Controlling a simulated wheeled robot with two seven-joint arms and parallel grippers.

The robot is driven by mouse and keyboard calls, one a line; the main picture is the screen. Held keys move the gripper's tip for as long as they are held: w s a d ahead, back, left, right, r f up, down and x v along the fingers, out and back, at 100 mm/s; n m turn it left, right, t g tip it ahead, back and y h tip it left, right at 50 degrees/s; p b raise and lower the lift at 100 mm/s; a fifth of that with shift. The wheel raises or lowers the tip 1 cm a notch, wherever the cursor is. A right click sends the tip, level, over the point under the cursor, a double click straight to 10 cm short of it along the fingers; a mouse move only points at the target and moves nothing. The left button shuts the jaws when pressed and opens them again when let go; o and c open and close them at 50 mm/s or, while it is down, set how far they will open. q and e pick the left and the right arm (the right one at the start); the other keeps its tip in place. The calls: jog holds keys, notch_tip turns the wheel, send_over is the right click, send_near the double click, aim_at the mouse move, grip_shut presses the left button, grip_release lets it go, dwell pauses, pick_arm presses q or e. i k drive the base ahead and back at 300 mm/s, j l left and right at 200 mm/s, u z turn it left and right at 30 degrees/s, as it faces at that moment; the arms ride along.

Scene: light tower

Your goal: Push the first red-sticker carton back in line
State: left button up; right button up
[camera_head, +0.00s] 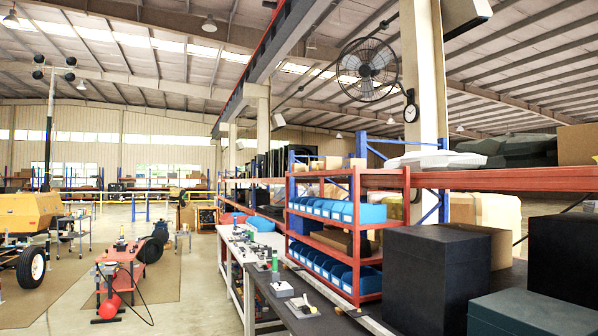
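Neither of my grippers shows in the head view. I can make out no red sticker on any carton. A plain brown carton (577,144) stands on the upper rack deck at the far right edge. A pale carton (462,208) and other light boxes sit in the rack behind the large black box. A brown open-topped carton (490,240) is partly hidden behind that black box. Several small cartons (333,163) stand on the rack top near the middle. From this view I cannot tell which carton is the task's first one.
A large black box (436,280), another dark box (566,258) and a dark green case (530,314) fill the lower right. A red shelf with blue bins (345,212) stands on a workbench (310,318). A yellow light tower trailer (28,213) is at left. Open floor (190,285) lies between.

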aim_at(295, 167)
jog(key=i+j+u, duration=0.1)
jog(key=u, duration=0.25)
jog(key=i+u, duration=0.1)
jog(key=u, duration=0.25)
jog(key=i+u, duration=0.1)
jog(key=u, duration=0.2)
jog(key=i, duration=6.65)
jog(key=i+j+z, duration=0.15)
jog(key=i, duration=0.3)
jog(key=i+j+z, duration=0.2)
jog(key=i, duration=0.25)
jog(key=i+j+z, duration=0.15)
jog(key=i, duration=0.25)
jog(key=z, duration=1.85)
